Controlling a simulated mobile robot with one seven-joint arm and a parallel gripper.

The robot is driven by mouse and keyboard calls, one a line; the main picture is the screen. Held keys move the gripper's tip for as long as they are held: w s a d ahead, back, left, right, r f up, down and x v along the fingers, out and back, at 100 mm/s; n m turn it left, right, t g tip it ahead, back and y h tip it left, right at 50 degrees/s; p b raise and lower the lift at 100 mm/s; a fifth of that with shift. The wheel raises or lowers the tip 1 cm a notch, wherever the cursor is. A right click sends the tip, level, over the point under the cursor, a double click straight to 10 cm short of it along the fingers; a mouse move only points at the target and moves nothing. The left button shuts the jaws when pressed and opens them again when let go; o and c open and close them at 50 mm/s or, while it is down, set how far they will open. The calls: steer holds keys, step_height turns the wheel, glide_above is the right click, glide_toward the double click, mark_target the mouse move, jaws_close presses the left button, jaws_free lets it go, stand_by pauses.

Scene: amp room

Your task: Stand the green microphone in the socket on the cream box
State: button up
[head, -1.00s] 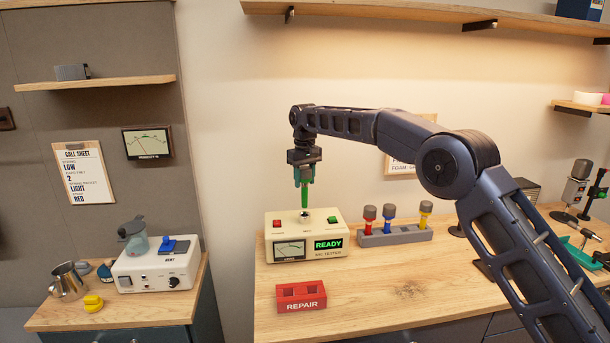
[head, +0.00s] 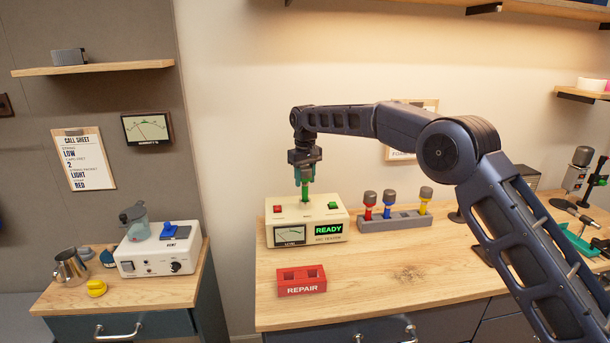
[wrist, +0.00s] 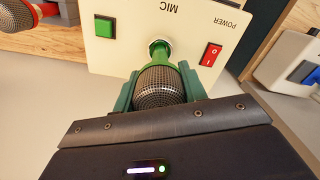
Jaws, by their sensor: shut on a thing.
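The green microphone (head: 306,190) is upright, head up, over the top of the cream box (head: 308,217). My gripper (head: 305,172) is shut around its grey mesh head, which shows between the green fingers in the wrist view (wrist: 160,88). In the wrist view the green handle (wrist: 157,58) runs down to the round metal socket (wrist: 158,44) on the box top. Its lower end is at the socket and seems to be inside it; how deep I cannot tell. The box's screen reads READY.
A grey rack (head: 395,220) with red, blue and yellow microphones stands right of the box. A red REPAIR block (head: 302,281) lies in front of it. The wooden table (head: 400,270) is clear at front centre. A white device (head: 158,255) stands on the left cabinet.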

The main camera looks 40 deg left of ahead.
steer(key=shift+f, duration=0.1)
stand_by(0.3)
steer(key=o, duration=1.2)
steer(key=shift+o, duration=0.2)
step_height(320, 180, up, 11)
steer(key=shift+f, duration=0.1)
steer(key=shift+w, duration=0.1)
